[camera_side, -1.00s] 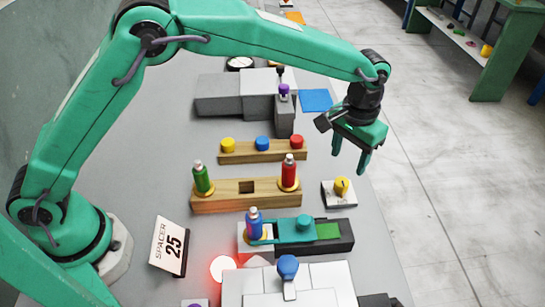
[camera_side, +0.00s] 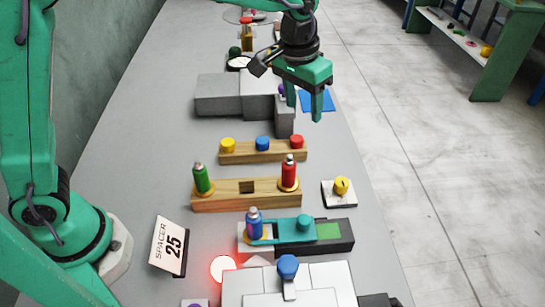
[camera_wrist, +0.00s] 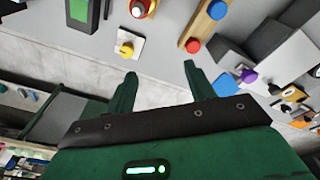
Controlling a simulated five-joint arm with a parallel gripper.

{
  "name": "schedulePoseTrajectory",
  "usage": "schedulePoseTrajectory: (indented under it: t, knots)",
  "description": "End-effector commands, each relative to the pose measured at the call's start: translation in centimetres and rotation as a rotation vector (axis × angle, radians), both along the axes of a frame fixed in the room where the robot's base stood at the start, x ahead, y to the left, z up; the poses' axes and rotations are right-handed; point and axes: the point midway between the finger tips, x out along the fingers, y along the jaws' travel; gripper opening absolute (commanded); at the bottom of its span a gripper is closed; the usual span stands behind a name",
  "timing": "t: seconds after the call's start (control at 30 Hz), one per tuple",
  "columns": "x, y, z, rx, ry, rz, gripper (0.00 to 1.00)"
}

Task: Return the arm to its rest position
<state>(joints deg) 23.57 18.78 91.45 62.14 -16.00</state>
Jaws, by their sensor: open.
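My gripper (camera_side: 304,100) is open and empty in the side view, held above the far part of the grey table, in front of the grey stepped block. Its two green fingers point down and stand apart. In the wrist view my gripper (camera_wrist: 158,82) also shows with nothing between its fingers. The upper part of my arm leaves the top of the side view.
Below stand a wooden rack with coloured caps (camera_side: 263,156), a wooden holder (camera_side: 220,199) with green and red bottles, a slide fixture (camera_side: 340,240) with a blue bottle, and a yellow knob (camera_side: 342,186). A red glow lies near the front.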

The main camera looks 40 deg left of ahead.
Motion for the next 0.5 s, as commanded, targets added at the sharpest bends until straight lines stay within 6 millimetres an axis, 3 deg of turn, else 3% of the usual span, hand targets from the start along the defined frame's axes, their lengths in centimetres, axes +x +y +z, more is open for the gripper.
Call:
schedulePoseTrajectory:
  t: [0.2,0.5]
  knots:
    - [-2.7,4.3,3.0,-0.015,-0.056,0.023,0.54]
    - [-7.1,9.5,5.6,-0.025,-0.130,0.052,0.54]
